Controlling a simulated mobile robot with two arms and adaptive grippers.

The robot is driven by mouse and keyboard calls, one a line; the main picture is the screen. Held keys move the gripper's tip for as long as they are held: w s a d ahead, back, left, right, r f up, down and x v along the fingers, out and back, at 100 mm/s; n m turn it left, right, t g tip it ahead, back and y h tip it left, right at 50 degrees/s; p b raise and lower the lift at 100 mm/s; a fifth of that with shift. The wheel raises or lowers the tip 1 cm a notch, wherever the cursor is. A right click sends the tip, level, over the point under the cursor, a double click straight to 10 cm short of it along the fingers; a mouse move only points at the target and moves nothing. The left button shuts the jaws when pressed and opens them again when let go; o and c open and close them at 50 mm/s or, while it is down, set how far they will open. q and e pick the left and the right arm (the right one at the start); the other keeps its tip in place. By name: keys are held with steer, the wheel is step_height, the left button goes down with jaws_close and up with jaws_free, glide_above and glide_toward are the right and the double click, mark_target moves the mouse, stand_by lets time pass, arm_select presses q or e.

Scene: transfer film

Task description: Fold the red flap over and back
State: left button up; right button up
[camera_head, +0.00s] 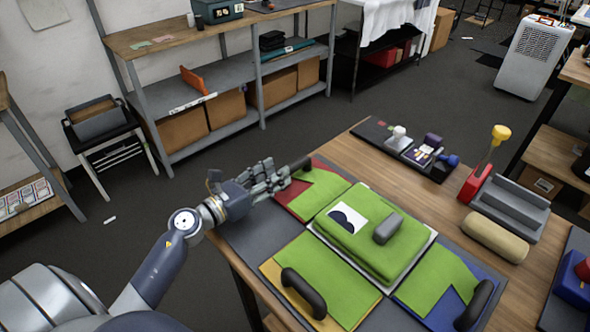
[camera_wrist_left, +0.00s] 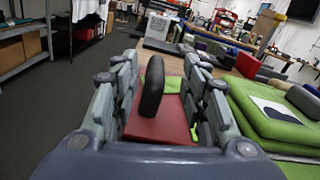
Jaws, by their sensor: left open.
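The red flap (camera_head: 290,196) lies at the table's left side, with a green sheet (camera_head: 318,188) over part of it. It also shows in the left wrist view (camera_wrist_left: 163,130). A dark upright loop handle (camera_head: 303,163) stands on the red flap. In the left wrist view the handle (camera_wrist_left: 152,86) is between the spread fingers. My left gripper (camera_head: 283,176) is open at the flap's left edge; its midpoint in the wrist view is near the handle (camera_wrist_left: 160,95). I cannot tell whether any finger touches the handle. My right gripper is out of view.
A green pad (camera_head: 362,250) with a grey block (camera_head: 388,228) sits beside the red flap. A yellow-edged flap (camera_head: 320,262) and blue-edged flap (camera_head: 432,282) carry dark handles. A red stand (camera_head: 475,183), grey trough (camera_head: 512,207) and tan roll (camera_head: 494,238) stand right.

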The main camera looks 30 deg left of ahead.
mark_target(294, 166)
arm_select(q)
step_height(294, 166, down, 2)
steer(key=shift+w+f, duration=0.1)
steer(key=shift+f, duration=0.15)
steer(key=shift+w+d+r+p, duration=0.2)
steer(key=shift+w+r+p, duration=0.15)
steer(key=shift+w+r, duration=0.2)
steer(key=x, duration=0.3)
steer(key=p+x, duration=0.1)
steer(key=x, duration=0.1)
steer(key=shift+w+f, duration=0.15)
steer(key=shift+f, duration=0.15)
steer(key=shift+w+d, duration=0.2)
steer(key=shift+w, duration=0.25)
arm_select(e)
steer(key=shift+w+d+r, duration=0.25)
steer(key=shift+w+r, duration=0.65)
arm_select(q)
steer(key=shift+c, duration=0.2)
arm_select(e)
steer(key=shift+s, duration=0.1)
arm_select(q)
jaws_close()
